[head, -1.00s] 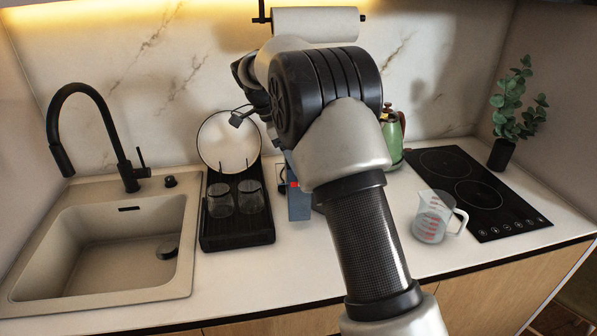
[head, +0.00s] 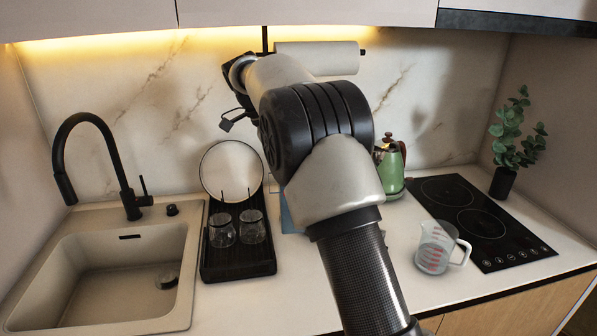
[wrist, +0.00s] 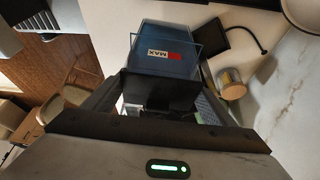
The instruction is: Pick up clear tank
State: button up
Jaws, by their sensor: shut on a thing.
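In the wrist view, the clear tank (wrist: 166,52) is a bluish see-through box with a red and white "MAX" label and a thin wire-like outline at its top. My gripper (wrist: 160,92) is shut on it, with a dark finger on each side and a dark block at the tank's near end. In the head view, my arm hides the gripper and most of what it holds. A pale blue patch (head: 290,219) shows beside the arm, and I cannot tell whether it is the tank.
A black rack (head: 238,262) with two glasses and a white plate stands left of my arm, beside the sink (head: 110,265). A green kettle (head: 390,170), a measuring jug (head: 435,248) and a black hob (head: 480,222) are on the right. A paper roll (head: 318,58) hangs at the back.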

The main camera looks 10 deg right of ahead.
jog(key=a+p, duration=0.2)
jog(key=a, duration=1.5)
jog(key=shift+a, duration=0.2)
jog(key=shift+a+r, duration=0.1)
jog(key=shift+r, duration=0.05)
